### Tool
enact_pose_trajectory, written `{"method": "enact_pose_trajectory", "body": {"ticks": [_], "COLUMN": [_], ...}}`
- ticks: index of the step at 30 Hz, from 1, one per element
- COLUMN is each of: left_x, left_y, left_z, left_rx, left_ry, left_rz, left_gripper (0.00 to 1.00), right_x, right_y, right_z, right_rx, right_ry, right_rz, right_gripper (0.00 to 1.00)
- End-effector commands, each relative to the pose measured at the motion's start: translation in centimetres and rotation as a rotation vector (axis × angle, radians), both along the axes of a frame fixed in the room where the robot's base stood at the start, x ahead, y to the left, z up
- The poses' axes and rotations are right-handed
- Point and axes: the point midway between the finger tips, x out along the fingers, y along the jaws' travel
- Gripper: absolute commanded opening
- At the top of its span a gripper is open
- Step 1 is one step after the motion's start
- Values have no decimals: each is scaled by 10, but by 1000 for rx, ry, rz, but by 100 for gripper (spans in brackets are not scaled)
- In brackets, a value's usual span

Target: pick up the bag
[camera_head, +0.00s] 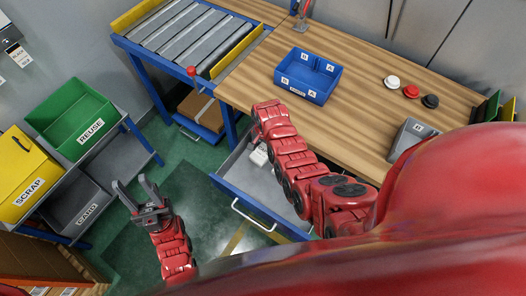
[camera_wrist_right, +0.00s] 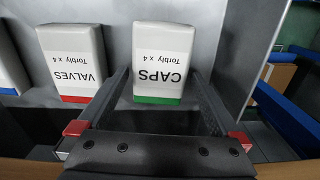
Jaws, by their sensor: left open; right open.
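In the right wrist view a white bag labelled CAPS, with a green bottom band (camera_wrist_right: 160,60), lies between the two fingers of my right gripper (camera_wrist_right: 158,80). The fingers are apart, with a gap visible beside the bag. A white VALVES bag with a red band (camera_wrist_right: 72,62) lies to its left, and part of a blue-banded bag (camera_wrist_right: 10,70) shows at the left edge. In the head view my right arm reaches down to the open drawer (camera_head: 228,190), where a white bag (camera_head: 259,156) shows partly; the arm hides much of it. My left gripper (camera_head: 136,190) is open and empty above the floor.
A wooden workbench (camera_head: 350,110) holds a blue bin (camera_head: 308,75), a grey bin (camera_head: 410,138) and white, red and black round parts. A roller conveyor (camera_head: 190,40) stands behind. Green REUSE (camera_head: 75,115), yellow SCRAP (camera_head: 25,175) and grey CARD bins stand at left.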

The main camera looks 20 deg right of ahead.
Motion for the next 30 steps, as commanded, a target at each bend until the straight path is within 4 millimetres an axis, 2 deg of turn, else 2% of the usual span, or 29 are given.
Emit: {"method": "enact_pose_trajectory", "body": {"ticks": [12, 24, 25, 30], "left_x": [0, 0, 0, 0], "left_y": [0, 0, 0, 0], "left_z": [2, 2, 2, 2], "left_rx": [0, 0, 0, 0], "left_ry": [0, 0, 0, 0], "left_rz": [0, 0, 0, 0], "left_gripper": [45, 45, 45, 45], "right_x": [0, 0, 0, 0], "right_y": [0, 0, 0, 0], "right_z": [-7, -6, -6, -6], "right_rx": [0, 0, 0, 0], "right_ry": [0, 0, 0, 0], "right_rz": [-1, -1, -1, -1], "right_gripper": [100, 28, 24, 24]}}
